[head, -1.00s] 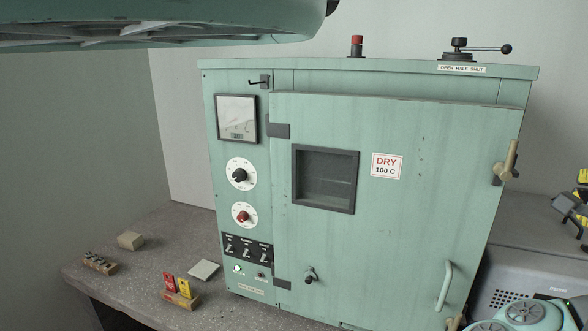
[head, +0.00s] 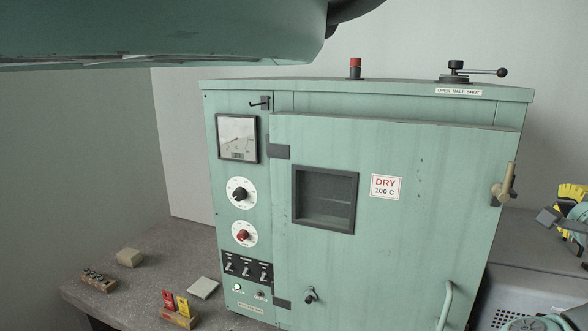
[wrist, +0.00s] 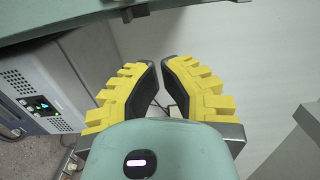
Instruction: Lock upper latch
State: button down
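The upper latch (head: 504,184) is a tan handle on a dark mount at the right edge of the green oven door (head: 430,230). Its handle stands roughly upright, tilted slightly. My gripper (head: 560,212) is at the right edge of the head view, apart from the latch and to its right, partly cut off. In the wrist view my gripper (wrist: 158,66) has two yellow fingers with dark pads. A narrow gap shows between the tips, and nothing is held.
A door handle (head: 446,303) is below the latch. A black lever (head: 480,70) and red knob (head: 355,65) stand on the oven top. A grey vented device (head: 530,300) sits right of the oven. Small blocks (head: 130,257) lie on the bench at left.

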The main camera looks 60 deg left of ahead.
aim_at(505, 179)
jog(key=w+a+p, duration=0.3)
jog(key=a+p, duration=0.3)
jog(key=a, duration=0.1)
jog(key=shift+w+a+p, duration=0.3)
jog(key=shift+p, duration=0.1)
jog(key=shift+s+a+r+n+b, duration=0.2)
jog(key=shift+a+n+b, duration=0.1)
jog(key=shift+n+b, duration=0.6)
dwell(0.4)
